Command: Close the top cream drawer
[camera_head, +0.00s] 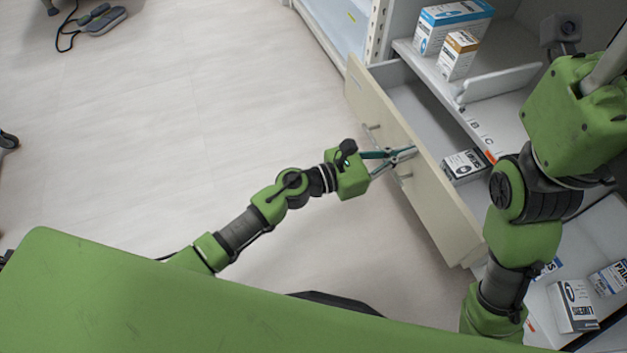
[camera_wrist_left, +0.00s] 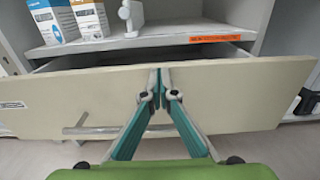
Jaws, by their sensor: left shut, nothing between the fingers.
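The cream drawer (camera_head: 415,165) stands pulled out from the white cabinet, with its inside visible from above. Its front also spans the left wrist view (camera_wrist_left: 80,100). A metal bar handle (camera_head: 404,178) is on the front and shows low in the left wrist view (camera_wrist_left: 95,131). My left gripper (camera_head: 413,149) is shut and empty, with its fingertips at the drawer front near the top edge; exact contact is hard to tell. It also shows in the left wrist view (camera_wrist_left: 160,72).
A white box (camera_head: 464,166) lies inside the drawer. Blue and orange boxes (camera_head: 458,55) stand on the shelf (camera_head: 480,105) above. More boxes (camera_head: 573,305) lie lower right, beyond my right arm.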

